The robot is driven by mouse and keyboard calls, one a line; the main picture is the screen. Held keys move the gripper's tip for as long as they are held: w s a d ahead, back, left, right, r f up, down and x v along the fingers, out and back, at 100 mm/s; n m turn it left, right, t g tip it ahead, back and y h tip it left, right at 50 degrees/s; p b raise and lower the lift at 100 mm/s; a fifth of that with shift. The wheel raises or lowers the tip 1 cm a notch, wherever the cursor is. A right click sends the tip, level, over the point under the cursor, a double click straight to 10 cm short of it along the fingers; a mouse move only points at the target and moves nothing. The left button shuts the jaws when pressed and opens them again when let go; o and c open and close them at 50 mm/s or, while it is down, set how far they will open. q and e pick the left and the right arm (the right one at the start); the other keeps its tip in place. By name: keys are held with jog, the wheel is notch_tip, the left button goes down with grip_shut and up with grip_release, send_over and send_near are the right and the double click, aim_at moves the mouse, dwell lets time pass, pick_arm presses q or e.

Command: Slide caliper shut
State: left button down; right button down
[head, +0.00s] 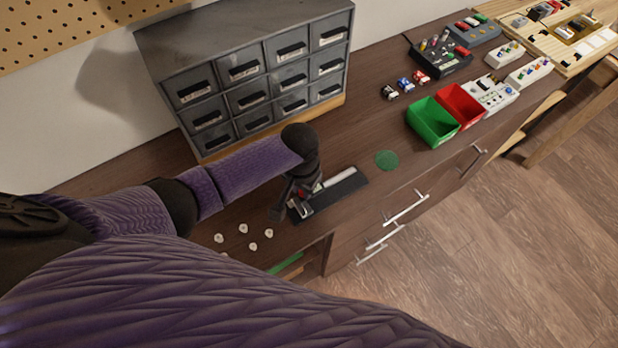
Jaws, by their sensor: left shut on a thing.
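The caliper (340,177) lies in or on a dark, narrow tray (350,187) on the brown workbench, in front of the drawer cabinet. A silvery bar of it shows to the right of my left gripper. My left gripper (299,205) reaches down over the left part of the caliper and is shut on it. The gripper covers the jaw area, so I cannot tell how far the caliper is open. My right gripper is not in view.
A grey drawer cabinet (245,75) stands behind. Several small white pieces (243,228) lie left of the gripper. A green disc (387,160) lies to the right, before a green bin (433,122) and a red bin (460,106). The bench's front edge is close.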

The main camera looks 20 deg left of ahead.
aim_at(300, 192)
pick_arm(q)
jog(key=c, duration=0.5)
grip_release()
jog(key=shift+s+a, duration=0.2)
jog(key=shift+a, duration=0.05)
jog(key=shift+c, duration=0.2)
jog(key=shift+d, duration=0.1)
notch_tip(300, 192, up, 10)
jog(key=p, duration=0.3)
jog(key=shift+p, duration=0.35)
jog(key=shift+f, duration=0.1)
